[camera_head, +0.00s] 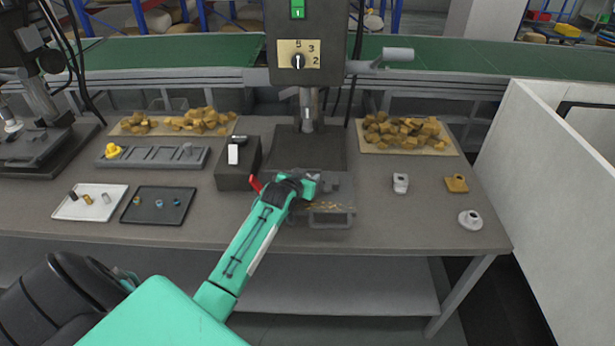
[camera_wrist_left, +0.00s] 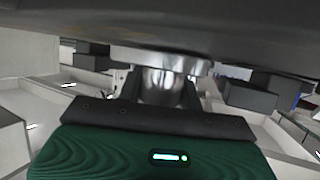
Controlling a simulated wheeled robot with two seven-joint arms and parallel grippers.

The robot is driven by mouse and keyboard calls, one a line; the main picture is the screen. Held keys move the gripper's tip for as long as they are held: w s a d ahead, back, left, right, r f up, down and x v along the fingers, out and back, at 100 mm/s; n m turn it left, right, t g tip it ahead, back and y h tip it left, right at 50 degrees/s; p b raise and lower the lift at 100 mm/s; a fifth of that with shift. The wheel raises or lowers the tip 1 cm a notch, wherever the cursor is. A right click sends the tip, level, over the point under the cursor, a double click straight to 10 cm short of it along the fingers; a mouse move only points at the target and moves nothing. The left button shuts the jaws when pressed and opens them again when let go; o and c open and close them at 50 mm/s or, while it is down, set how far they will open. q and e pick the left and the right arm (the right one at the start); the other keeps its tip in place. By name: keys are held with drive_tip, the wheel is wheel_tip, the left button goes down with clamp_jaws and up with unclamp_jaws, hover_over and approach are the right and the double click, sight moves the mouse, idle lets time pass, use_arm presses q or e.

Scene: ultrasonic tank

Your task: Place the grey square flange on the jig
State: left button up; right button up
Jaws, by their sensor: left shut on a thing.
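My left gripper (camera_head: 318,183) is at the front of the drill press, just above the grey vise-like jig (camera_head: 330,218). It is shut on a grey metal part, which I take to be the grey square flange. In the left wrist view the flange (camera_wrist_left: 165,82) shows a shiny round neck between the fingers and a wider plate above it. Its full outline is hidden in the head view by the gripper. I cannot tell whether it touches the jig. Brass-coloured chips lie on the jig. My right gripper is not in view.
The drill spindle (camera_head: 307,110) hangs behind the gripper, and a dark box (camera_head: 238,172) stands to its left. A grey block (camera_head: 400,183), a brass square flange (camera_head: 457,183) and a grey round flange (camera_head: 470,220) sit at right. Two small trays lie at left.

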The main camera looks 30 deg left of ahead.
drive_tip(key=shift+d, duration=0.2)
use_arm(q)
drive_tip(key=o, duration=0.9)
drive_tip(key=shift+f, duration=0.1)
drive_tip(key=shift+c, duration=0.2)
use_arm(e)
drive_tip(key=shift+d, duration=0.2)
use_arm(q)
drive_tip(key=b+v, duration=0.1)
drive_tip(key=v, duration=1.1)
drive_tip(key=shift+b, duration=0.4)
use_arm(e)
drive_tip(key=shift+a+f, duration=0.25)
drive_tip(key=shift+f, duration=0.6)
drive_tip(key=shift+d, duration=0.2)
